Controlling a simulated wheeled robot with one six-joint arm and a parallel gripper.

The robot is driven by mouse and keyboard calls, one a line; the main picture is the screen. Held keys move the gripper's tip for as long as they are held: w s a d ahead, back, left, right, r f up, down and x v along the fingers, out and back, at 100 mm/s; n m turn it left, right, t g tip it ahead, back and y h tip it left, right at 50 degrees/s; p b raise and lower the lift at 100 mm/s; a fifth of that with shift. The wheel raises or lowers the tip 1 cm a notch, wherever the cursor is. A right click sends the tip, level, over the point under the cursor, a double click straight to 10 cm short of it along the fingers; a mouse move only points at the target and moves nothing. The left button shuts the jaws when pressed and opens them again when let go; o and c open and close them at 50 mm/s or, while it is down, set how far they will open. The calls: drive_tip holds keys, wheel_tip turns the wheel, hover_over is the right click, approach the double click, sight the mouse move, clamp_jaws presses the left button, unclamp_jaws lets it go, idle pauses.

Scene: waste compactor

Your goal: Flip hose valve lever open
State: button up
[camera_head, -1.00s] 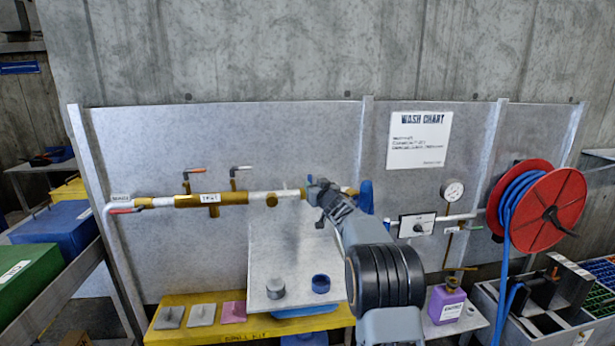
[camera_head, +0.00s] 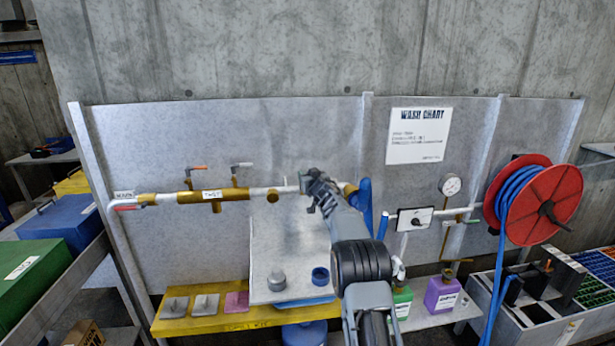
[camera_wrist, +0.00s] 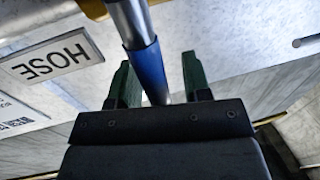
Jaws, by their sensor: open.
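The hose valve lever shows in the wrist view as a metal bar with a blue sleeve (camera_wrist: 150,66). A HOSE sign (camera_wrist: 56,56) is to its left. My gripper (camera_wrist: 158,78) is open, with one green finger on each side of the blue sleeve. The sleeve lies nearer the left finger, and I cannot tell whether it touches. In the head view my gripper (camera_head: 316,186) is at the wall pipe (camera_head: 262,193), right of the TWST-like label. My gripper and arm hide the lever and valve body there.
Two other levers, one red-tipped (camera_head: 193,169) and one grey-tipped (camera_head: 240,166), stand on the pipe to the left. A blue upright object (camera_head: 365,200) is close right of my arm. A gauge (camera_head: 451,185) and hose reel (camera_head: 540,205) are further right. A yellow bench (camera_head: 240,318) is below.

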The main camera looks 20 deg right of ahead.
drive_tip(key=shift+c, duration=0.2)
clamp_jaws()
